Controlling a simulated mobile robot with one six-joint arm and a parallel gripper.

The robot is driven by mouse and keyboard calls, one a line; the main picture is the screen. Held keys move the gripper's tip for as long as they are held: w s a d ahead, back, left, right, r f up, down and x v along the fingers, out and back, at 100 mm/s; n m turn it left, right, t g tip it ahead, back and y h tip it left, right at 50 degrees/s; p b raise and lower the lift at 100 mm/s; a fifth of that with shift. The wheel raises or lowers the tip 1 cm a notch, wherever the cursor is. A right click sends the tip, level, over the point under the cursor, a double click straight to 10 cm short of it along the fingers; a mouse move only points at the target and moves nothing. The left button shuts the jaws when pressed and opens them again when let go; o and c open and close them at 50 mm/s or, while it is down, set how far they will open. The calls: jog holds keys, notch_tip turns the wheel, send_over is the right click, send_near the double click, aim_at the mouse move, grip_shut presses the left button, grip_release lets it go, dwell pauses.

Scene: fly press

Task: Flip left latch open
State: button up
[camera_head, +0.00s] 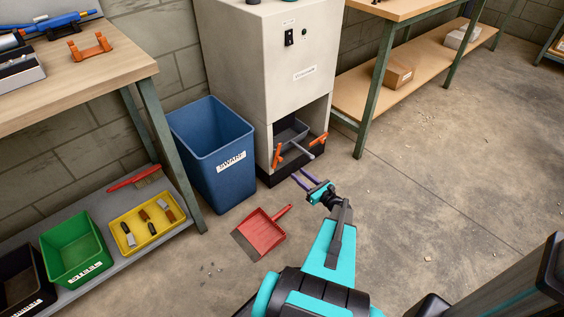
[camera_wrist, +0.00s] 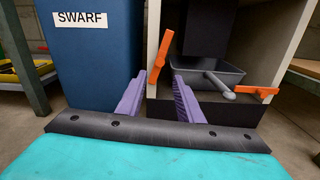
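The left latch (camera_head: 278,154) is an orange lever at the left edge of the cabinet's low opening. In the wrist view the left latch (camera_wrist: 160,58) stands nearly upright, tilted a little. A second orange latch (camera_head: 320,140) is on the right side; in the wrist view the right latch (camera_wrist: 255,90) lies nearly level. A grey tray (camera_wrist: 212,75) with a rod handle sits between them. My gripper (camera_head: 299,174) is low in front of the cabinet. Its purple fingers (camera_wrist: 159,78) are apart and empty, with the left latch beyond the gap between them, apparently not touched.
The blue SWARF bin (camera_head: 215,155) stands close to the cabinet's left. A red dustpan (camera_head: 263,232) lies on the floor left of my arm. A workbench (camera_head: 100,85) with crates below is at left. A shelf table (camera_head: 360,95) is at right. The floor at right is open.

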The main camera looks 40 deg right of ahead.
aim_at(281, 160)
jog(key=shift+w, duration=0.1)
dwell(0.3)
jog(key=w, duration=0.4)
jog(key=w+b, duration=0.1)
jog(key=w, duration=0.4)
jog(key=w+d+b, duration=0.1)
jog(key=w, duration=0.3)
jog(key=shift+w, duration=0.3)
jog(key=shift+c, duration=0.4)
